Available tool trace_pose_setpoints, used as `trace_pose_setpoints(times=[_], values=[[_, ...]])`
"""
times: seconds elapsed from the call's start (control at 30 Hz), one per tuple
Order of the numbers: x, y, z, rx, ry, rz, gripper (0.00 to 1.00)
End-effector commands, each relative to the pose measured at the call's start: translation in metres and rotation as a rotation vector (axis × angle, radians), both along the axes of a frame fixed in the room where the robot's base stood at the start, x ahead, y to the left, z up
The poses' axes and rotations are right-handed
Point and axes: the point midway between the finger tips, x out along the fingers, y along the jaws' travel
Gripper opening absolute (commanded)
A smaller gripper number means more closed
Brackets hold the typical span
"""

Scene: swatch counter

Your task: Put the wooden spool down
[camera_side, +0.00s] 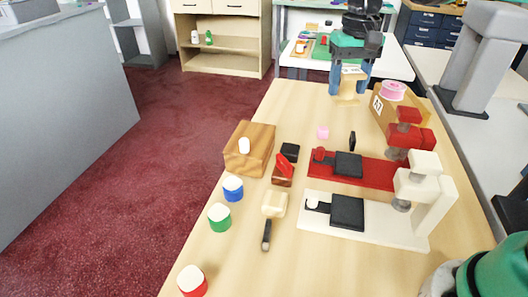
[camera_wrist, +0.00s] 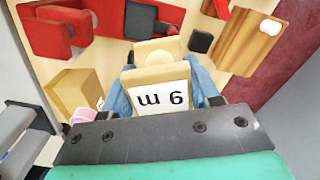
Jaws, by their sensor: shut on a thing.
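The wooden spool (camera_side: 348,88) is pale wood with a white label. It is upright between the blue fingers of my gripper (camera_side: 350,82), over the far end of the wooden table (camera_side: 290,105). In the wrist view the spool (camera_wrist: 157,75) shows its label upside down, with one blue finger of my gripper (camera_wrist: 160,88) on each side. My gripper is shut on it. I cannot tell whether its base touches the table.
A cardboard box (camera_side: 385,112) with a pink roll (camera_side: 392,90) on top stands right of the spool. Nearer are a red machine (camera_side: 375,173), a white machine (camera_side: 405,225) and a wooden block (camera_side: 258,140). Several lidded pots line the left edge.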

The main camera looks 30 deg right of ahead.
Motion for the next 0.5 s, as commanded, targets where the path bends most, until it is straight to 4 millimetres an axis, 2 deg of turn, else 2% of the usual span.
trace_pose_setpoints(times=[0.1,0.2,0.5], values=[[-0.006,0.017,-0.004,0.000,0.000,0.219,0.00],[-0.009,0.024,-0.006,0.000,0.000,0.329,0.00],[-0.011,0.027,-0.007,0.000,0.000,0.383,0.00]])
